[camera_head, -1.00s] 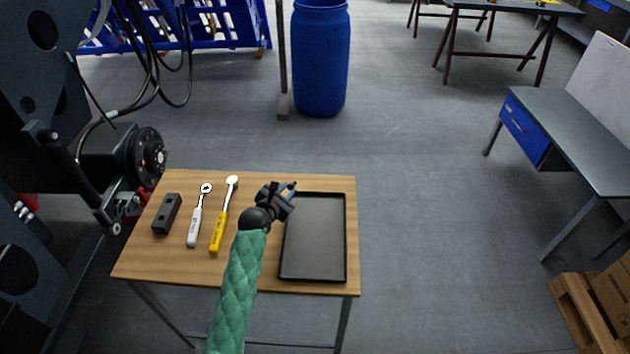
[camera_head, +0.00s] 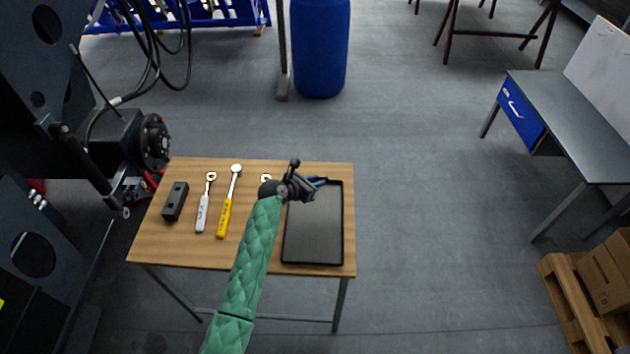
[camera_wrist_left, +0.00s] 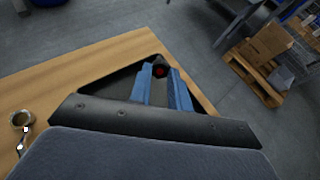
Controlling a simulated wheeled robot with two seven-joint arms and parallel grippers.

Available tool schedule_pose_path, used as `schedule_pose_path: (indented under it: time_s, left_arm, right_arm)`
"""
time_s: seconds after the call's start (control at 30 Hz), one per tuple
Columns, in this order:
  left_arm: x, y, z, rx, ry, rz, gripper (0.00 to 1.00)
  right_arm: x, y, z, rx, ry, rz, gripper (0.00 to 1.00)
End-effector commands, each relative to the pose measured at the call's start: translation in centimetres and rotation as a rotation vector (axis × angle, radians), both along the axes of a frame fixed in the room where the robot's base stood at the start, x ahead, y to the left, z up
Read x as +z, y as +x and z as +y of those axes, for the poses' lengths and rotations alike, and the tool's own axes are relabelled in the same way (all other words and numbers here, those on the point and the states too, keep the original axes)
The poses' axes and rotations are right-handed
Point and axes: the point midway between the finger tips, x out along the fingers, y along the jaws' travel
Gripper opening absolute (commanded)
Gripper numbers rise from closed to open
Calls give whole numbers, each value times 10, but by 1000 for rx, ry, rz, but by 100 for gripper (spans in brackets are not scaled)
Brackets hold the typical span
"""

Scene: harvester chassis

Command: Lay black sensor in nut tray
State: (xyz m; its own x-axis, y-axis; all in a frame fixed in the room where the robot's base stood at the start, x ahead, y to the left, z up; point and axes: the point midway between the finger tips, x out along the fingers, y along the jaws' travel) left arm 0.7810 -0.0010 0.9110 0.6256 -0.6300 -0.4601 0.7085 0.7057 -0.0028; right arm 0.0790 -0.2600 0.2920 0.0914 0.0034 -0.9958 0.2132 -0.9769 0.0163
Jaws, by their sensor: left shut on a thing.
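The nut tray (camera_head: 314,240) is a flat black rectangular tray with a low rim on the right part of the wooden table. My left gripper (camera_head: 320,182) is above the tray's far edge. In the left wrist view its blue fingers (camera_wrist_left: 162,88) are shut on the black sensor (camera_wrist_left: 159,68), a small dark piece with a red round face. The sensor is held between the fingertips with the tray behind it. In the head view the sensor is too small to tell from the gripper. My right gripper is in neither view.
On the wooden table (camera_head: 185,248), left of the tray, lie a yellow-handled ratchet (camera_head: 225,215), a grey-handled one (camera_head: 202,212) and a black block (camera_head: 175,201). A ring-ended tool (camera_head: 265,177) is partly hidden by my arm. The tray's visible floor is empty.

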Motion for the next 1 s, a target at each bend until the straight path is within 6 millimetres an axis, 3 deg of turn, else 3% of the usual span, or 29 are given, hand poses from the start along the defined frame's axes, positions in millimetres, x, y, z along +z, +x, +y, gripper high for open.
schedule_pose_path:
  time_s: [0.2, 1.0]
  left_arm:
    - [1, -1, 1, 2, -1, -1, 0]
    - [-63, -1, 2, 2, 1, -1, 0]
  right_arm:
    - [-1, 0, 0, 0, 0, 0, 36]
    - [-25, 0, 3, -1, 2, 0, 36]
